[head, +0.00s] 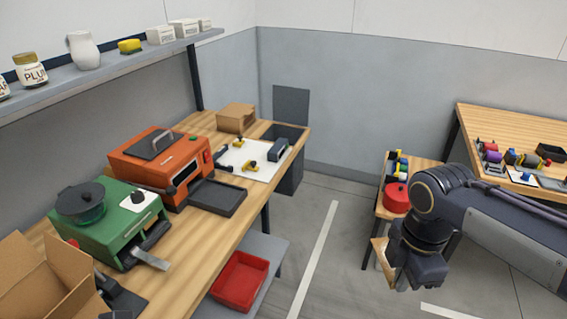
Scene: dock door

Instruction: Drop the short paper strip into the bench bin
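A short pale strip (151,260) sticks out of the front of the green machine (115,232) on the bench; I cannot tell whether it is paper or part of the machine. A dark grey open-topped bin (289,175) stands at the far end of the bench, its opening against the wall side. My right gripper (412,282) hangs at the right, over the floor, well away from the strip and the bin. My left gripper is out of view.
The bench holds an orange machine (160,162), a white board (245,165) with small tools, and an open cardboard box (52,285). A red tray (240,281) sits on the lower shelf. A small stand with a red pot (396,197) is behind my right arm. The middle floor is clear.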

